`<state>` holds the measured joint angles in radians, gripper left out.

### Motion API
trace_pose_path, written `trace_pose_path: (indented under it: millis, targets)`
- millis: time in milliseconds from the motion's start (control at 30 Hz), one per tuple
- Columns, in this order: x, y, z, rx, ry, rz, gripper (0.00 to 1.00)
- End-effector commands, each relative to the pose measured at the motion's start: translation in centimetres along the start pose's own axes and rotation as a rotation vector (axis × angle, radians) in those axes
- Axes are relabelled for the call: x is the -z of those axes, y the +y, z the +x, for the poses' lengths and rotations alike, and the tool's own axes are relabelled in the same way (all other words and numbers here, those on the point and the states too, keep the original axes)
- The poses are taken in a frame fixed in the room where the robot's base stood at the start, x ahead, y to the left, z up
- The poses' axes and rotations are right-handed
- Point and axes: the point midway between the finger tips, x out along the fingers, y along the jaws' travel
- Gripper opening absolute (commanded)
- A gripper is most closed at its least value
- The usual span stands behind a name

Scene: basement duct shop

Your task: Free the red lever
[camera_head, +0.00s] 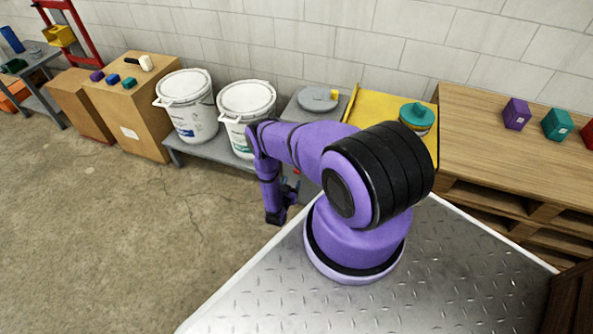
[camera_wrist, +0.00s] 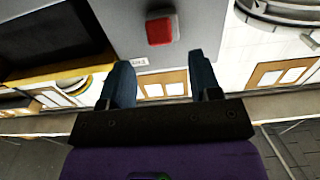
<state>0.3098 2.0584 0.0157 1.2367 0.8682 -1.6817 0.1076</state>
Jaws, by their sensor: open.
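A red block-shaped piece (camera_wrist: 160,30), which looks like the red lever, sits on a grey panel (camera_wrist: 195,25) in the wrist view. A small white label is below it. A small red spot (camera_head: 297,171) also shows on the grey cabinet front in the head view, partly behind my arm. My gripper (camera_wrist: 163,68) is open and empty. Its two dark fingers point at the panel, and the red piece is ahead of the gap between them, apart from both. I cannot tell what holds the red piece.
White buckets (camera_head: 195,118) stand on a low grey shelf left of the cabinet. A dark recess (camera_wrist: 50,40) is left of the red piece. Floor at left is clear.

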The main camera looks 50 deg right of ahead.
Motion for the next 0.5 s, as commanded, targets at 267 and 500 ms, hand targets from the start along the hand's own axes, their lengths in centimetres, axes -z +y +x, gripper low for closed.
trace_pose_path:
  millis: [267,500]
  targets:
    - [0.1,0.0,5.0,-0.002,0.002,0.003,0.57]
    - [0.0,0.0,7.6,-0.001,0.0,0.001,0.57]
